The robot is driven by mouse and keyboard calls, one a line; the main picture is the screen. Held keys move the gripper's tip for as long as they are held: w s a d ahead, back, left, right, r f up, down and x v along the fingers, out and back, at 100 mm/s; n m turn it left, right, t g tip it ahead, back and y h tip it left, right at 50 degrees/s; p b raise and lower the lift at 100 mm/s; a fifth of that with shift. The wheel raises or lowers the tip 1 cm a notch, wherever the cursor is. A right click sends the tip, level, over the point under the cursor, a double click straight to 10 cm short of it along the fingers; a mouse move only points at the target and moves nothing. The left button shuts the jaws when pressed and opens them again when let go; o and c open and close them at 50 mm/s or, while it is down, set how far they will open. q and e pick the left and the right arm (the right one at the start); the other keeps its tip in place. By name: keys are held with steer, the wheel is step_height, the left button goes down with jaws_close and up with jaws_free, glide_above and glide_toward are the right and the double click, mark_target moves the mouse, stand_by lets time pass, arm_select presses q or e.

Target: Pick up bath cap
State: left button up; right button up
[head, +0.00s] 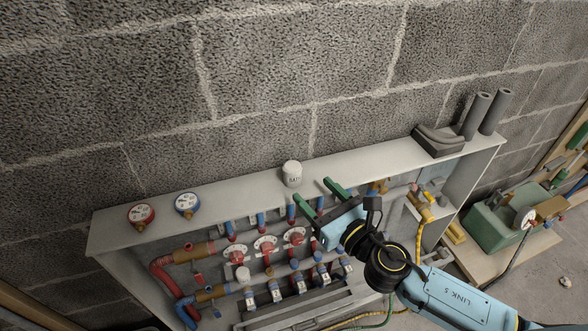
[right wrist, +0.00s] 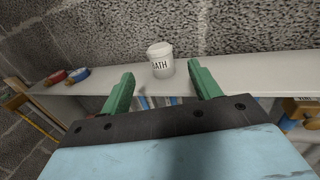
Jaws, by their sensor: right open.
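The bath cap (head: 292,174) is a small white cylinder standing upright on the top ledge of the cabinet (head: 240,187), near its middle. In the right wrist view the bath cap (right wrist: 160,60) shows dark lettering reading "BATH", and it stands beyond and between my fingertips. My right gripper (head: 316,196) is open and empty, its two green fingers just in front of the ledge, to the right of the cap in the head view. The fingers (right wrist: 162,82) point toward the cap in the wrist view and appear apart from it. My left gripper is not in view.
A red gauge (head: 141,214) and a blue gauge (head: 187,203) sit on the ledge at left. Dark grey blocks (head: 438,140) and tubes (head: 483,114) are at its right end. A block wall stands behind. Pipes and valves fill the cabinet below. The ledge beside the cap is clear.

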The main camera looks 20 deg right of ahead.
mark_target(298, 174)
steer(key=p+x, duration=0.1)
steer(key=x, duration=0.8)
steer(key=shift+f, duration=0.1)
steer(key=c, duration=1.1)
